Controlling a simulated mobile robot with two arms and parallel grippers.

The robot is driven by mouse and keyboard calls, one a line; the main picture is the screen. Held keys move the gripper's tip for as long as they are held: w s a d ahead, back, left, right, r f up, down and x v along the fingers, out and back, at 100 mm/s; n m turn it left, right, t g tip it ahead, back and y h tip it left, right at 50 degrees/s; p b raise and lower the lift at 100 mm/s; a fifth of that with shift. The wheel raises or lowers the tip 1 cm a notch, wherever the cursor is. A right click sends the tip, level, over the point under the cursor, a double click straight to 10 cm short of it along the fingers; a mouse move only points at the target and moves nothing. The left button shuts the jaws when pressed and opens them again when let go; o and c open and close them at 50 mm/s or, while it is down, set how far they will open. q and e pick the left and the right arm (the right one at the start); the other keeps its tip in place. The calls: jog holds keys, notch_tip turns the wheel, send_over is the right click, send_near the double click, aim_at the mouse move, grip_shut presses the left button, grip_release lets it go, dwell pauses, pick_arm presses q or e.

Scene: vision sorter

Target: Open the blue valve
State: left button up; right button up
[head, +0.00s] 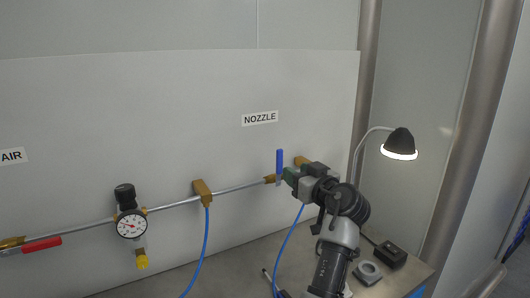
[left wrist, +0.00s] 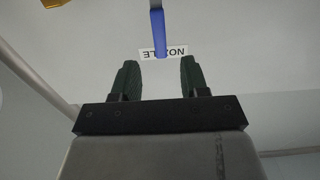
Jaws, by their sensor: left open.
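The blue valve handle (head: 280,163) stands upright on the brass valve at the right part of the pipe, crosswise to the pipe. My left gripper (head: 287,177) is close to it, at its lower right. In the left wrist view the blue handle (left wrist: 158,32) comes down from the top edge and ends near the gap between the dark fingers. The left gripper (left wrist: 158,65) is open there, with nothing between its fingers. The gripper hides part of the valve body. I cannot tell whether a finger touches the handle. My right gripper is not in view.
The pipe (head: 240,187) runs along a white panel with a NOZZLE label (head: 260,118). A pressure gauge (head: 132,223) and a red handle (head: 42,245) are further left. Blue hoses (head: 207,240) hang below. A lit lamp (head: 399,142) stands at right behind my arm.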

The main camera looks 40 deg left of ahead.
aim_at(281, 160)
pick_arm(q)
jog(key=x, duration=0.1)
jog(key=p+x, duration=0.1)
jog(key=x, duration=0.1)
jog(key=r+p+x, duration=0.1)
jog(key=x, duration=0.1)
jog(key=shift+w+a, duration=0.1)
jog(key=shift+a, duration=0.15)
jog(key=x, duration=0.1)
jog(key=p+x, duration=0.1)
jog(key=x, duration=0.2)
jog(key=shift+a+f+p, duration=0.1)
jog(key=shift+f+p, duration=0.2)
jog(key=shift+p, duration=0.05)
jog(key=shift+w+a, duration=0.2)
jog(key=shift+a, duration=0.15)
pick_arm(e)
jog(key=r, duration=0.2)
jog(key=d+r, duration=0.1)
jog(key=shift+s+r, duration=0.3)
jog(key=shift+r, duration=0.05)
pick_arm(q)
grip_shut()
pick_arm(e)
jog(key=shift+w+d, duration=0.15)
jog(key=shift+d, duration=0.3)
